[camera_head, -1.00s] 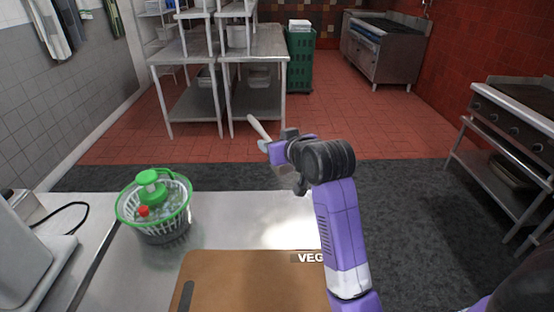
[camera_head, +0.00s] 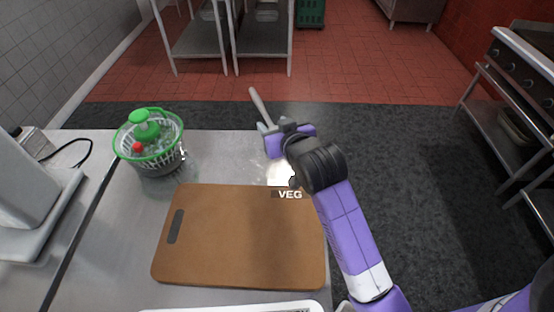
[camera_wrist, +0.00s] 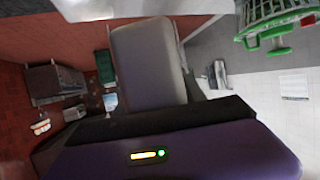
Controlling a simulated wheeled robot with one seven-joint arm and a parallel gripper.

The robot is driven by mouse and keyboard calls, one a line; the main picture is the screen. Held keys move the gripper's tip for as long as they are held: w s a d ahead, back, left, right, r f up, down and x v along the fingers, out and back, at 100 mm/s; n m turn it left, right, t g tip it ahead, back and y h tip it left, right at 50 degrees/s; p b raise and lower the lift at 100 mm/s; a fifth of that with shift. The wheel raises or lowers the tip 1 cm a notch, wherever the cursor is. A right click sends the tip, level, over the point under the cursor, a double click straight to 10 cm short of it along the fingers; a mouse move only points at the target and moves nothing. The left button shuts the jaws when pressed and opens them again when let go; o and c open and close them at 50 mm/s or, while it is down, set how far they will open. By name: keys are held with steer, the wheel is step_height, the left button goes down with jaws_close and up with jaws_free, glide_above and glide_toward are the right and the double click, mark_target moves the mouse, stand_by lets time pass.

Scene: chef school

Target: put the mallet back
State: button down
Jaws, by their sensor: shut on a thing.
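My gripper (camera_head: 272,131) is shut on the mallet and holds it in the air over the far edge of the metal counter. The mallet's pale grey handle (camera_head: 260,106) sticks up and to the left from the jaws. Its other end is mostly hidden by my gripper in the head view. In the wrist view a pale, blocky part of the mallet (camera_wrist: 150,62) fills the middle, just beyond the jaws.
A brown cutting board (camera_head: 240,235) marked VEG lies on the counter (camera_head: 110,245). A green salad spinner (camera_head: 150,140) stands at the left, also in the wrist view (camera_wrist: 278,25). A white-rimmed item (camera_head: 240,308) shows at the near edge. Metal shelving stands beyond the counter.

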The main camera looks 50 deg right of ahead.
steer(key=shift+f+b, duration=4.8)
steer(key=shift+f, duration=0.75)
steer(key=shift+f, duration=0.2)
steer(key=c, duration=0.7)
jaws_free()
